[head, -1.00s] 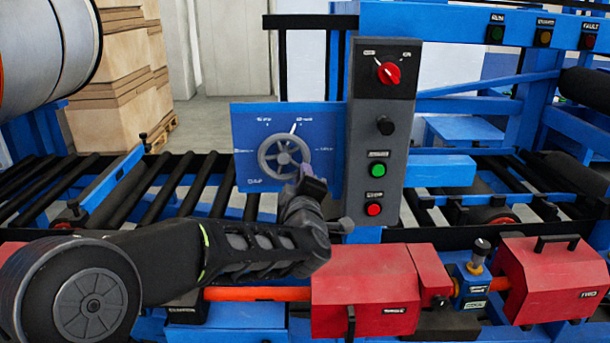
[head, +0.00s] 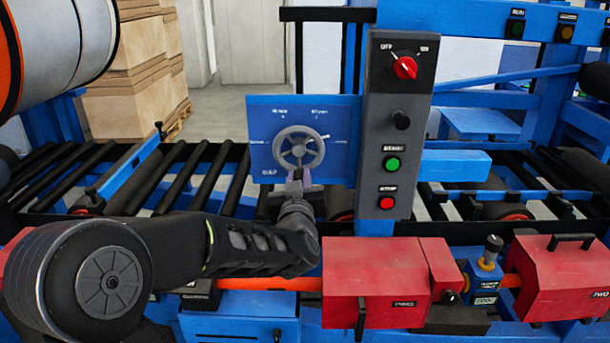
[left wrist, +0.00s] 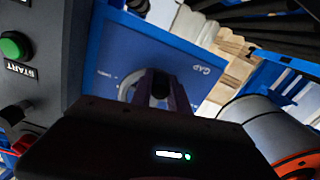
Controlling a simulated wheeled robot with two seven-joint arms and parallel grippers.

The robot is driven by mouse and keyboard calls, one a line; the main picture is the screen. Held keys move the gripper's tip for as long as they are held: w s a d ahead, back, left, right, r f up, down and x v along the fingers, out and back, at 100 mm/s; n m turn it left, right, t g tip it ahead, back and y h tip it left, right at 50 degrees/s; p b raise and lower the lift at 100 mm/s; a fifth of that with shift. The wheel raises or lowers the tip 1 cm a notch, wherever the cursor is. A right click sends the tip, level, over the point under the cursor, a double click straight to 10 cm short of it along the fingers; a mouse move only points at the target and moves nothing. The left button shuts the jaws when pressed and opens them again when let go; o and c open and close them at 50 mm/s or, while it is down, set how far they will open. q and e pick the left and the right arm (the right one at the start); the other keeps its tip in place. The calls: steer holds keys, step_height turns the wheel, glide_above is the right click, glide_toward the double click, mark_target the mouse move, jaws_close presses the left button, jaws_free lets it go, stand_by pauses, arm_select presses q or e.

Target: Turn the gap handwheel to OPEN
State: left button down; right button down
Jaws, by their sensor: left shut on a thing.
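The grey spoked gap handwheel (head: 299,147) sits on a blue panel (head: 262,125) left of the grey control box. A short white pointer shows at its upper right side, toward a right-hand mark; the small labels are too blurred to read. My left gripper (head: 298,178) reaches up from below and is shut on the handwheel at its lower rim. In the left wrist view, the fingers (left wrist: 160,90) close around a dark part of the wheel and hide much of it. The panel there reads GAP (left wrist: 203,70). My right gripper is out of view.
The control box (head: 390,140) carries a red selector (head: 404,68), a black knob (head: 401,120), a green button (head: 392,164) and a red button (head: 387,203). Red housings (head: 375,283) stand below right. Black rollers (head: 190,175) lie behind my arm.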

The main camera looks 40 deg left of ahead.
arm_select(q)
steer(key=shift+s+a+f+m+p, duration=0.15)
steer(key=shift+s+a+m, duration=0.1)
steer(key=shift+m, duration=0.35)
steer(key=shift+s+a+r+m+p, duration=0.1)
steer(key=shift+a+m+p, duration=0.1)
steer(key=shift+m, duration=0.4)
steer(key=c, duration=1.3)
jaws_free()
steer(key=b+v, duration=0.1)
steer(key=v, duration=0.7)
